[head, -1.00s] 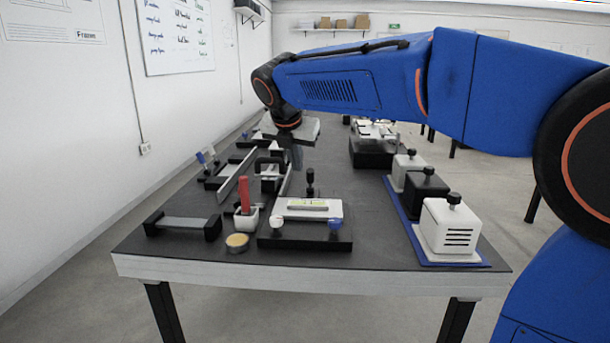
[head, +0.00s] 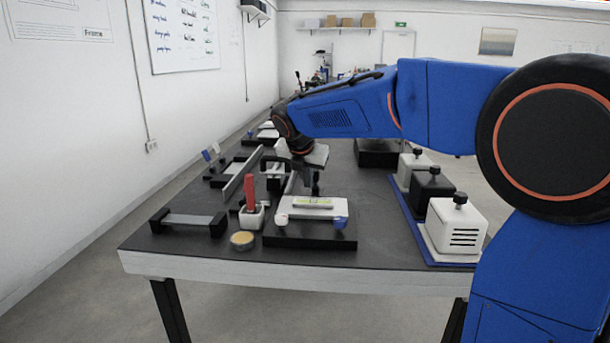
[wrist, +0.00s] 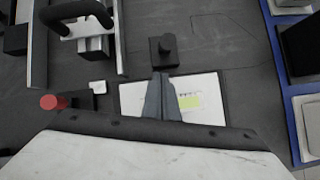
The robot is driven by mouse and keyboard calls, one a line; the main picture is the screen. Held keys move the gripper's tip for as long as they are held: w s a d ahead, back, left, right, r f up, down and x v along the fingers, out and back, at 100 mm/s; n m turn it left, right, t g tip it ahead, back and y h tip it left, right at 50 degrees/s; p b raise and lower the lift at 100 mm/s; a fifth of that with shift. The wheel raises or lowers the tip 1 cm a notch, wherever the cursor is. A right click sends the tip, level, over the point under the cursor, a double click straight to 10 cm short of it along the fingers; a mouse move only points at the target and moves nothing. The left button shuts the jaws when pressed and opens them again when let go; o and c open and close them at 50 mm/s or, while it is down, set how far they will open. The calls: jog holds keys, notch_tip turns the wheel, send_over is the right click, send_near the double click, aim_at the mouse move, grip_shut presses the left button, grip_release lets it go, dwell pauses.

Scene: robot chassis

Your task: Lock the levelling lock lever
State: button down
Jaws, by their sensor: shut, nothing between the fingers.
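The levelling stand is a black base (head: 308,238) with a white plate (head: 325,214) that carries a small level with a yellow-green vial. A white knob (head: 282,219) and a blue knob (head: 340,222) sit at its front corners. The plate also shows under my fingers in the wrist view (wrist: 208,108). A black post with a round knob on a square block (wrist: 165,48), seemingly the lock lever, stands just behind the plate. My gripper (wrist: 162,76) is shut and empty, its tips close to that block. Contact cannot be told. In the head view my gripper (head: 307,183) partly hides the lever.
A red-handled tool (head: 249,190) stands in a white cup left of the stand, with a yellow disc (head: 242,238) in front. A black-ended bar (head: 188,220) lies farther left. White and black boxes stand on a blue mat (head: 410,218) at right. Rails and a black handle (wrist: 75,12) lie behind left.

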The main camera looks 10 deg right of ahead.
jog(key=shift+w+d+r, duration=0.3)
jog(key=shift+w+d, duration=0.15)
jog(key=shift+w, duration=0.15)
jog(key=shift+w+d+r, duration=0.3)
jog(key=shift+w+d, duration=0.1)
jog(key=shift+w, duration=0.15)
jog(key=shift+w, duration=0.1)
jog(key=w+g, duration=0.1)
jog(key=w+d+r+g+y, duration=0.1)
jog(key=w+g, duration=0.2)
jog(key=g, duration=0.1)
jog(key=shift+w+d+r+y, duration=0.2)
jog(key=shift+r+y, duration=0.2)
jog(key=shift+w+d+r, duration=0.1)
jog(key=shift+w+d, duration=0.05)
jog(key=shift+w, duration=0.3)
jog(key=shift+w+d+r, duration=0.1)
jog(key=shift+w+d, duration=0.05)
jog(key=shift+w, duration=0.3)
jog(key=shift+w+d, duration=0.1)
jog(key=shift+w, duration=0.05)
